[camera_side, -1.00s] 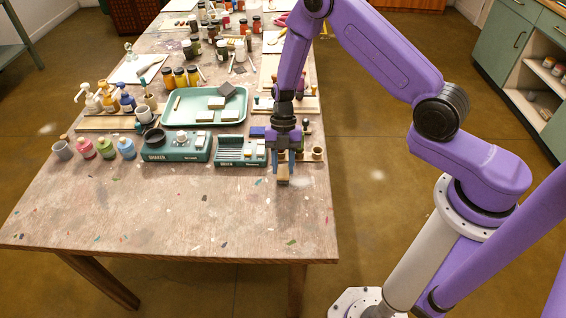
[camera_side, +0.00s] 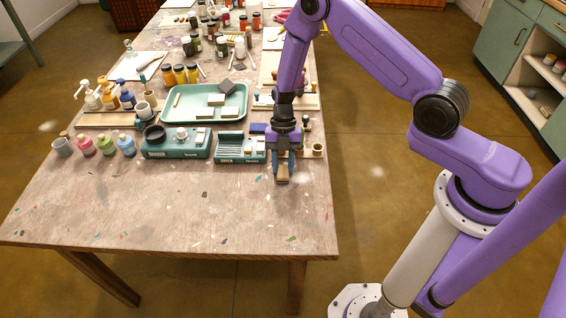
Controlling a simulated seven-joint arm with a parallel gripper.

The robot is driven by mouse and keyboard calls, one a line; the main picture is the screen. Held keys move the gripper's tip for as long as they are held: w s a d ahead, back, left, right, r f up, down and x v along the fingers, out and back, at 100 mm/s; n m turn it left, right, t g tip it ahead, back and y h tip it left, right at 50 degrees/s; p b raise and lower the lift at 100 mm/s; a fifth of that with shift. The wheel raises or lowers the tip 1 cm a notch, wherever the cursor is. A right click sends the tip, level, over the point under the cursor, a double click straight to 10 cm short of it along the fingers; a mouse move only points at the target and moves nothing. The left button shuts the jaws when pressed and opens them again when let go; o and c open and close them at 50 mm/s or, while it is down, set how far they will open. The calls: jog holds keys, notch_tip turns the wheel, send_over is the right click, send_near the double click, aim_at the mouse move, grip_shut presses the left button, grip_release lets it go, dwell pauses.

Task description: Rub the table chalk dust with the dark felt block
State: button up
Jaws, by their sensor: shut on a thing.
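My gripper (camera_side: 283,165) points down over the right part of the wooden table (camera_side: 170,215), in front of the small teal device. It is shut on a small tan-topped block (camera_side: 283,173) with a darker lower edge, low at the tabletop. I cannot tell whether the block touches the table or whether its underside is dark felt. A dark grey block (camera_side: 227,87) lies at the back right of the green tray (camera_side: 180,115). Chalk dust is not clearly distinguishable among the pale marks and coloured flecks on the table.
A teal shaker (camera_side: 176,145) and a smaller teal device (camera_side: 240,149) stand left of my gripper. A small wooden cup (camera_side: 318,149) stands close on its right. Small jars (camera_side: 105,145) line the left. The front of the table is clear.

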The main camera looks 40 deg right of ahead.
aim_at(318, 177)
jog(key=shift+d, duration=0.1)
jog(key=shift+s+d, duration=1.1)
jog(key=shift+s, duration=0.05)
jog(key=shift+s+d+f, duration=0.15)
jog(key=shift+s+d, duration=1.05)
jog(key=shift+s, duration=0.05)
jog(key=shift+d, duration=0.1)
jog(key=shift+s+d, duration=0.2)
jog(key=shift+d, duration=0.05)
jog(key=shift+s+d, duration=0.85)
jog(key=shift+s, duration=0.15)
